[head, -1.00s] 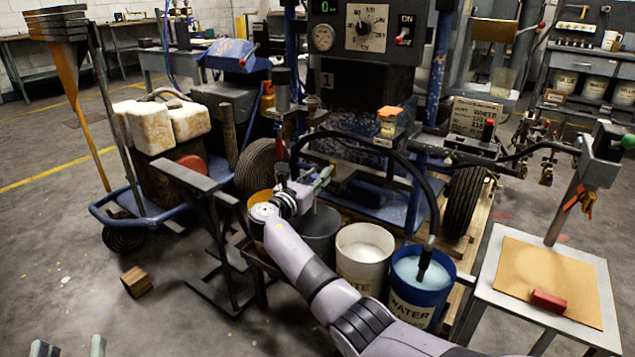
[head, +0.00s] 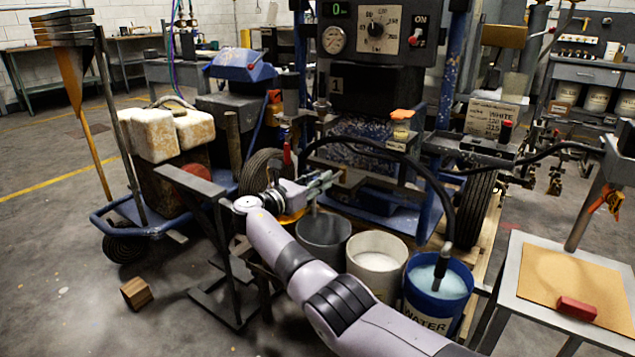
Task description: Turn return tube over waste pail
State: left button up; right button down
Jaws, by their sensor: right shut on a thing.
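My right gripper (head: 322,183) is shut on a thin grey tube, which I take for the return tube (head: 313,205). The tube is small and mostly hidden by the fingers; its lower end appears to hang above the dark grey pail (head: 324,238). I read no label on that pail, so I cannot be sure it is the waste pail. My left gripper is out of view.
A white pail (head: 377,279) and a blue water pail (head: 434,307) stand to the right. A black hose (head: 425,172) arcs over them into the water. A grey metal stand (head: 218,230) is on the left. A small table (head: 507,285) stands at right.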

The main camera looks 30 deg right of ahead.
jog(key=shift+f, duration=0.1)
jog(key=c, duration=1.3)
grip_release()
jog(key=v, duration=1.2)
jog(key=shift+w, duration=0.1)
